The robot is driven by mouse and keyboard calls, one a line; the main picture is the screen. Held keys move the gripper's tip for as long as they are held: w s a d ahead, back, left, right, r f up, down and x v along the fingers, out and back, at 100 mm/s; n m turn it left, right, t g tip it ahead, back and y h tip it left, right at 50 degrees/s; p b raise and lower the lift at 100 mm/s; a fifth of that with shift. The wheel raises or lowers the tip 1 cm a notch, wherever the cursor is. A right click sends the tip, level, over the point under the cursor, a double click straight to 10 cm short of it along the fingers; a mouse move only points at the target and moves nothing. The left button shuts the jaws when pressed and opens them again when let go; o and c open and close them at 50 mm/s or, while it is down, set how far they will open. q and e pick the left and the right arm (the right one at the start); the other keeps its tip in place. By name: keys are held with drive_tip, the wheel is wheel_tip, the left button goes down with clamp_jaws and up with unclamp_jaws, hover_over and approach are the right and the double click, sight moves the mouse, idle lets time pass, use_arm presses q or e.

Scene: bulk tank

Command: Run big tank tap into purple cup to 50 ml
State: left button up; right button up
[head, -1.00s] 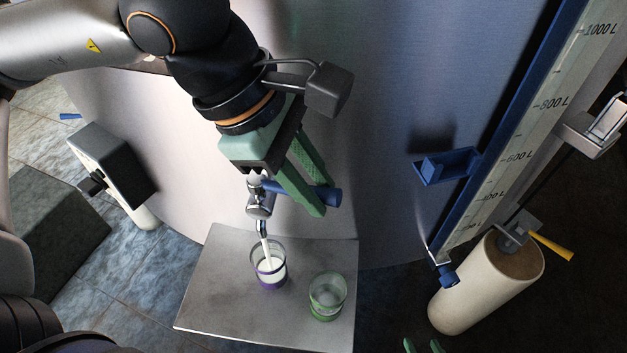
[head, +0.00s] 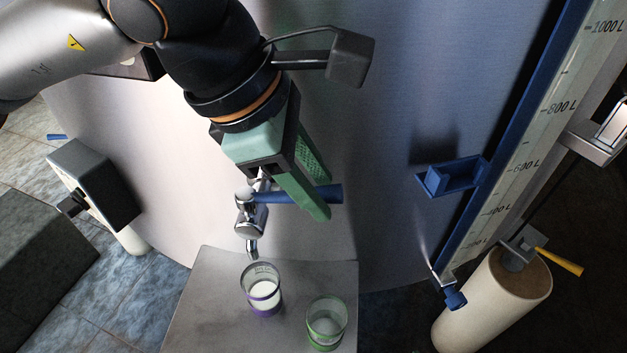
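The big tank's tap (head: 247,222) has a chrome spout and a blue lever (head: 330,194) that points right. No stream shows below the spout. The purple cup (head: 262,301), clear with a purple band, stands upright just below the spout, with white liquid in its lower part. Its marks are too small to read. My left gripper (head: 322,198) is at the lever, its green fingers apart, one above and one below it. I cannot tell whether they touch it. My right gripper is out of view.
A green-banded clear cup (head: 326,328) stands right of the purple cup on the metal shelf (head: 205,300). A blue bracket (head: 452,178) and a litre scale (head: 560,110) are on the tank's right. A pale cylinder (head: 495,300) with a yellow lever stands lower right.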

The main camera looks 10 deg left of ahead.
use_arm(q)
drive_tip(key=shift+o, duration=1.2)
drive_tip(key=shift+r, duration=0.1)
drive_tip(key=p+v, duration=0.1)
drive_tip(key=v, duration=1.1)
drive_tip(key=shift+r, duration=0.15)
drive_tip(key=shift+a, duration=0.1)
